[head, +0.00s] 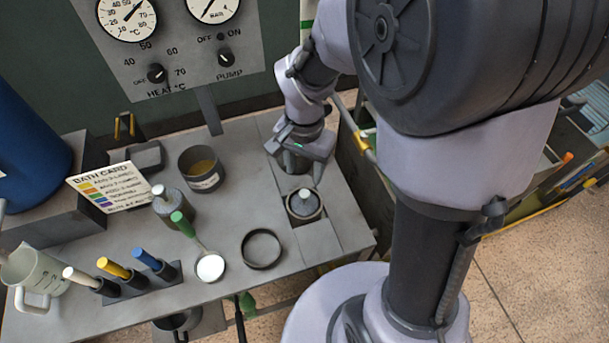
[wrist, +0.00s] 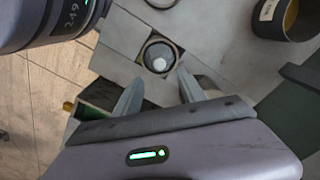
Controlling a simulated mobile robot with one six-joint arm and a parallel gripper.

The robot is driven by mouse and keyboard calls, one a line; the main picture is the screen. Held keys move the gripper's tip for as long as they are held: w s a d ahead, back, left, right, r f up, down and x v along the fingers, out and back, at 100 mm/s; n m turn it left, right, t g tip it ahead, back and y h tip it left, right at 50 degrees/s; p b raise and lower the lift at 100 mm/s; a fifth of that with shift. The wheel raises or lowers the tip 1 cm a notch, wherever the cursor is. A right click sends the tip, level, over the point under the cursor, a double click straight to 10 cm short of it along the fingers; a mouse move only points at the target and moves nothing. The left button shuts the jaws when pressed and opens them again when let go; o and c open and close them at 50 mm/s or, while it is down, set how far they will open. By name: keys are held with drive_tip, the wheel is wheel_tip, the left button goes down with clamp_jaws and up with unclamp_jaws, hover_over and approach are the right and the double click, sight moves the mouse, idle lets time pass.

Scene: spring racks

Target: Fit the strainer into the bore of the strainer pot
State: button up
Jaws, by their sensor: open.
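In the wrist view the pot's rim (wrist: 143,52) surrounds the grey piece (wrist: 156,50), with a visible gap. My gripper (wrist: 160,76) is open and empty, its fingertips apart on the near side of the pot. In the head view my gripper (head: 297,147) is behind the pot.
A similar grey knobbed cylinder (head: 173,205), an open ring (head: 261,249), a green-handled spoon (head: 184,224) and a labelled tin (head: 202,170) stand left. Several coloured handles (head: 114,269), a jug (head: 35,275) and a card (head: 110,188) lie further left. The control panel (head: 180,45) rises behind.

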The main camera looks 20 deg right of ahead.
drive_tip(key=s+a+r+n+t+y, duration=0.1)
drive_tip(key=s+a+r+n+t, duration=0.1)
drive_tip(key=s+r, duration=0.4)
drive_tip(key=s+a+r+n+t+y, duration=0.1)
drive_tip(key=s+r+n+t, duration=0.1)
drive_tip(key=s+r, duration=0.4)
wheel_tip(320, 180, up, 4)
drive_tip(key=shift+s+a+n+t, duration=0.3)
drive_tip(key=shift+s+a+t, duration=0.1)
drive_tip(key=shift+t, duration=0.4)
drive_tip(key=shift+f+b, duration=2.55)
drive_tip(key=shift+b, duration=0.1)
